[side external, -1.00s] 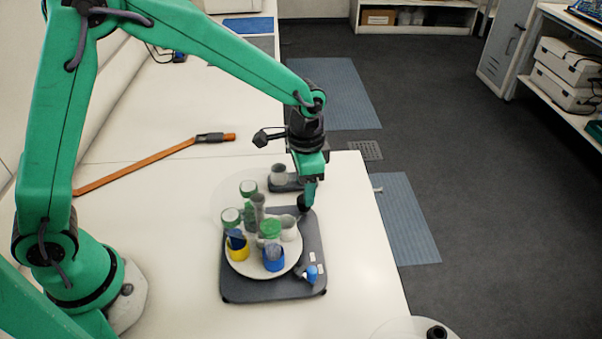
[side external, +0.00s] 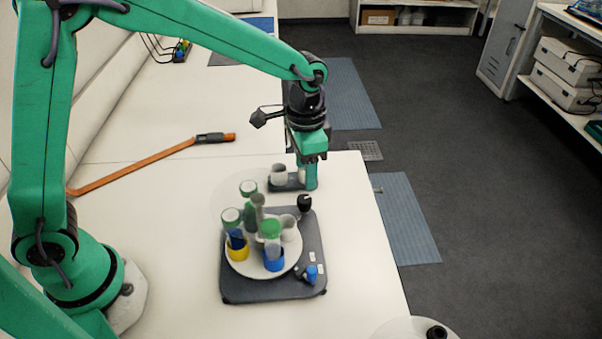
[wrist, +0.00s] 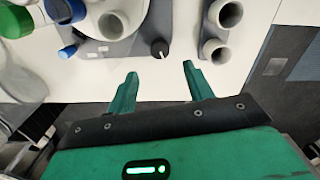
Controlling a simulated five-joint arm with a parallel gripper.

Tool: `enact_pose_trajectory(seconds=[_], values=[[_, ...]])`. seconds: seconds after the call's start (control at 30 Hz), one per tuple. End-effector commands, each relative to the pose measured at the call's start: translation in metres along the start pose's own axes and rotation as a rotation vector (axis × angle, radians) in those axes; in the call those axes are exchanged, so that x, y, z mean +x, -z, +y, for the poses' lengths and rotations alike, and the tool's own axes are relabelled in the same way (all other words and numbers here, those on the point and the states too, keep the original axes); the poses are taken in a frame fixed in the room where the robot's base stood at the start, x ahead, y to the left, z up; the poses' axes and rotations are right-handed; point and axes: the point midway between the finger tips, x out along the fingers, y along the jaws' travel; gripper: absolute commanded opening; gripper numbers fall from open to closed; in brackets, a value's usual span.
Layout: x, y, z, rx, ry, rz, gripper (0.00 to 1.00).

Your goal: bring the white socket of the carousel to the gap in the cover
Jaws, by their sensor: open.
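The carousel (side external: 236,268) is a round pale plate on a dark grey base (side external: 312,232). It carries a yellow socket (side external: 238,253), a blue socket (side external: 273,264) and a white socket (side external: 289,231) at its right back, also in the wrist view (wrist: 112,25). Tubes with green caps stand over it. The clear cover is only a faint outline, and I cannot make out its gap. A black knob (side external: 304,202) stands at the base's back right corner; it also shows in the wrist view (wrist: 159,47). My gripper (wrist: 159,68) is open and empty, behind the knob and apart from it.
A small dark holder with pale cups (side external: 279,174) stands beside my gripper, left of it in the side view. A blue-tipped part (side external: 312,272) sits at the base's front right. An orange bar (side external: 145,165) lies at the left. The table's right edge is close.

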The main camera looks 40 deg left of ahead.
Motion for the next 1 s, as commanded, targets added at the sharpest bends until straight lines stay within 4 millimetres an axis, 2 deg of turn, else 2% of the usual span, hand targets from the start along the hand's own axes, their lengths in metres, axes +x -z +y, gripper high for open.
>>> enact_pose_trajectory(seconds=[0.5,0.8,1.0], values=[[0.001,-0.002,0.000,-0.443,0.000,-0.002,0.52],[0.003,-0.002,0.000,-0.470,0.000,-0.002,0.52],[0.014,-0.002,0.000,-0.469,0.000,-0.003,0.52]])
